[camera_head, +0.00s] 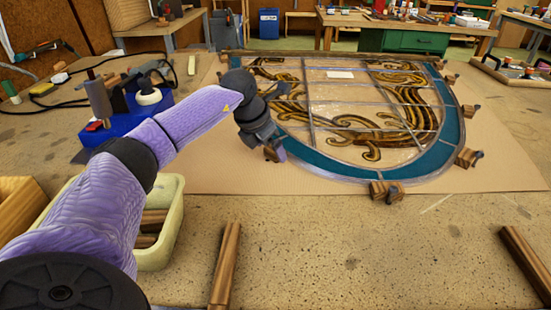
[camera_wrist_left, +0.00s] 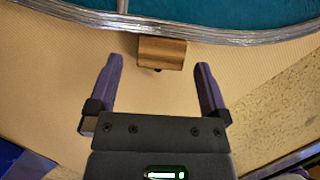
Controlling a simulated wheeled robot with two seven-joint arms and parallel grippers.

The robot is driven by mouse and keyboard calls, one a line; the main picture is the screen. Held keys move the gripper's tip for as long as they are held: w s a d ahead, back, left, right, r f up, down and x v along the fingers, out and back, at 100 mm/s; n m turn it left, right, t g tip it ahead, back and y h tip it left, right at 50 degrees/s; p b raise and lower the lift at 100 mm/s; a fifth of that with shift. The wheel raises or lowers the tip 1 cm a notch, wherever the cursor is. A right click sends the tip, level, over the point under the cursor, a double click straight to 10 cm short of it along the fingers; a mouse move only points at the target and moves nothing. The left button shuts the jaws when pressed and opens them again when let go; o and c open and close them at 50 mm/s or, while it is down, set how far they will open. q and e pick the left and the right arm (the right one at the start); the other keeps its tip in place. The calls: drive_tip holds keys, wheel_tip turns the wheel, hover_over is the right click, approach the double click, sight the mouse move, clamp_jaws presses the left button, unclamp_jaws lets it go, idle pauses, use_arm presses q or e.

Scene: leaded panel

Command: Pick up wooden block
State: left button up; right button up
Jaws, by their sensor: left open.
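A small wooden block (camera_wrist_left: 163,52) sits against the curved lead edge of the leaded panel (camera_head: 310,158), ahead of my left gripper in the left wrist view. In the head view this block (camera_head: 270,154) shows only partly beside the gripper. My left gripper (camera_wrist_left: 160,66) is open and empty, one finger on each side of the block's line, with the block at the level of the fingertips. In the head view the left gripper (camera_head: 278,147) is over the panel's near left edge. More wooden blocks stand along the rim, one at the front (camera_head: 386,192) and one at the right (camera_head: 467,157).
A pale green bin (camera_head: 170,215) with wooden pieces stands at the lower left. A blue tool holder (camera_head: 120,120) is left of my arm. Brown wooden strips (camera_head: 225,265) lie near the front; another strip (camera_head: 526,262) is at right. The front middle table is clear.

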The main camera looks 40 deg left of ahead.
use_arm(q)
drive_tip(key=shift+x, duration=0.8)
drive_tip(key=shift+r, duration=0.15)
drive_tip(key=c, duration=1.2)
